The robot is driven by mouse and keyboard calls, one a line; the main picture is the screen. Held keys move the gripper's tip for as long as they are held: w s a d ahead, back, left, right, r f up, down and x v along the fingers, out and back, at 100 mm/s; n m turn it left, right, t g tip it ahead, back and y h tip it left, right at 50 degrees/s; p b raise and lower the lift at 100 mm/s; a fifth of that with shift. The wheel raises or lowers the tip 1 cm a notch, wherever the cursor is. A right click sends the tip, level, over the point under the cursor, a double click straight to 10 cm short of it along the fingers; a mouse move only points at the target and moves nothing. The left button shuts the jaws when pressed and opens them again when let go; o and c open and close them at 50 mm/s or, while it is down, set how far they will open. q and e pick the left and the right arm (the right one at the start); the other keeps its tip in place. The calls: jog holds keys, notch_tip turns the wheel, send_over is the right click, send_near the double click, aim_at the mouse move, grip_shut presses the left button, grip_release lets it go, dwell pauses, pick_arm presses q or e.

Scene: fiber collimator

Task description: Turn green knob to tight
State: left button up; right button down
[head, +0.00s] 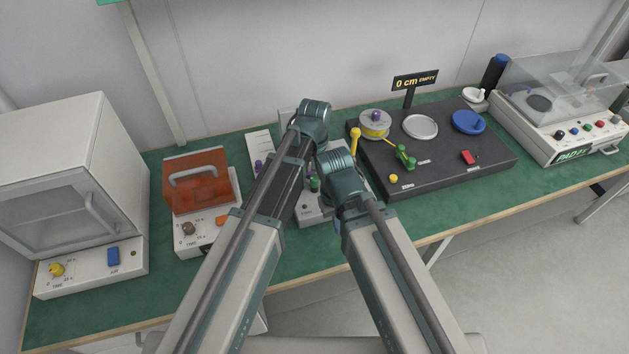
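A small green knob (315,185) shows in the gap between my two arms, on a white device (312,209) largely covered by them. A green lever-like part (405,157) sits on the black box to the right. I cannot tell the knob's setting, and its label is too small to read. My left arm reaches over the left side of the white device, and my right arm ends just right of the green knob. Both arms' wrists are bent away from the camera, and their gripper fingers are hidden behind them.
The black box (455,177) carries a yellow-sided spool (374,131), a silver disc (420,126) and a blue disc (468,122). An orange-covered unit (198,194) and a white oven-like box (45,175) stand left. A clear-lidded machine (560,142) stands right. Green tabletop (466,208) shows along the front.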

pick_arm(q)
grip_shut()
dwell(0.3)
jog(key=shift+m, duration=0.3)
jog(key=m, duration=0.3)
jog(key=shift+m, duration=0.3)
jog(key=m, duration=0.4)
jog(key=shift+m, duration=0.4)
